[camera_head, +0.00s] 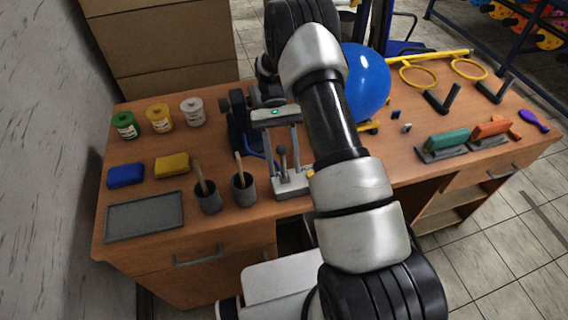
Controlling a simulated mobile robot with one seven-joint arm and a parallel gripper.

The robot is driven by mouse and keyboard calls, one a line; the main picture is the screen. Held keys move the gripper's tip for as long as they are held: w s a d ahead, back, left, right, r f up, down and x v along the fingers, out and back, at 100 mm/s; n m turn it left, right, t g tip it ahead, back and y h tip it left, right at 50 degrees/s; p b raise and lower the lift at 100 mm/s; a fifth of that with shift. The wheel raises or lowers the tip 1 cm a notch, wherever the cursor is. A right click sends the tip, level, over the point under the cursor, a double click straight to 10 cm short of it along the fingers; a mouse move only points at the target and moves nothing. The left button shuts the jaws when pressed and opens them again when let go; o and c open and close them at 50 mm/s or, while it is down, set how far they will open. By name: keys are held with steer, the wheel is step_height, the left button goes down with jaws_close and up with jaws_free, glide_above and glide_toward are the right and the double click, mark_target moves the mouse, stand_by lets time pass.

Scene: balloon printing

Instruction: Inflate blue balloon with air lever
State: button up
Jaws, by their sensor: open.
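A round, swollen blue balloon (367,84) shows just right of my forearm, which hides its left side. A grey air lever (282,157) with a rounded knob stands upright on a pale base (290,187) at the front of the table, left of my arm. Above it is a grey housing with a small green light (274,112). My gripper (240,108) is dark and open, at the back left of this housing, apart from the lever's knob. Its fingertips are small and partly lost against dark parts. The balloon's neck and its mount are hidden by my arm.
The wooden table (145,182) holds paint jars (160,118), blue (126,176) and yellow (172,165) blocks, a grey tray (145,217) and two cups with sticks (244,194). At right are yellow rings (418,77), teal (447,141) and orange (492,129) stamps, and a purple item (533,121).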

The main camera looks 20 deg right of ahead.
steer(key=b+v, duration=0.1)
steer(key=v, duration=0.6)
